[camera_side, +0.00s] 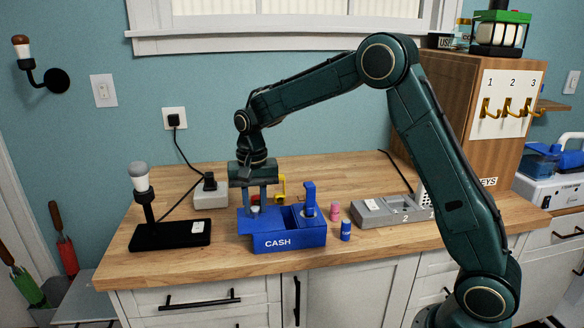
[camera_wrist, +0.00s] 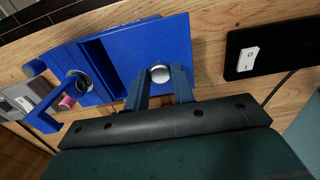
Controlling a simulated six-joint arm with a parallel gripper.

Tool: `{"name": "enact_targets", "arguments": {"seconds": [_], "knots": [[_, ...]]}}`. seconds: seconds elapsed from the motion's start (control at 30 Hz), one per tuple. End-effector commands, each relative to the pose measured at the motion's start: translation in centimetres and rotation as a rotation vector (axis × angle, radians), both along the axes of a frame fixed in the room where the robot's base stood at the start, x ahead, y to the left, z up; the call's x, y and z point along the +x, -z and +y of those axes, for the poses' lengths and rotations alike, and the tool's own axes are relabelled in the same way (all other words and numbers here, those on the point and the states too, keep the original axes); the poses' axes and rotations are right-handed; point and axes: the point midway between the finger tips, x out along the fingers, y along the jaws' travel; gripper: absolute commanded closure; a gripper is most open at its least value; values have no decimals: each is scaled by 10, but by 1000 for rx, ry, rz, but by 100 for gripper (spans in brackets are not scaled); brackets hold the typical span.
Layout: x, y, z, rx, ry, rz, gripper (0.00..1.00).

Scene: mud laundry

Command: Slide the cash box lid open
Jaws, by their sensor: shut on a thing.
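The blue cash box (camera_side: 288,240), marked CASH, stands on the wooden counter. Its flat blue lid (camera_wrist: 128,48) has a round silver knob (camera_wrist: 159,73). The lid lies over the left part of the box in the side view, and a dark open gap (camera_wrist: 99,70) shows beside it. My gripper (camera_side: 262,208) points down over the lid from above. Its two fingers are shut on the knob, one on each side in the wrist view. The knob is partly hidden by a finger in the side view.
A blue upright bracket (camera_side: 309,196) rises at the box's right end. Pink (camera_side: 334,211) and blue (camera_side: 346,230) small cylinders stand right of it, before a grey numbered tray (camera_side: 372,214). A black switch base (camera_side: 170,235) with a lamp-like post stands left, with bare counter between.

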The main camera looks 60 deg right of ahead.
Motion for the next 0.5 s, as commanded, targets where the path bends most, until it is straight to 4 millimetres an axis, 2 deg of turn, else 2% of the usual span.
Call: {"name": "enact_targets", "arguments": {"seconds": [0.5], "knots": [[7,-1,7,0,-1,-3,100]]}}
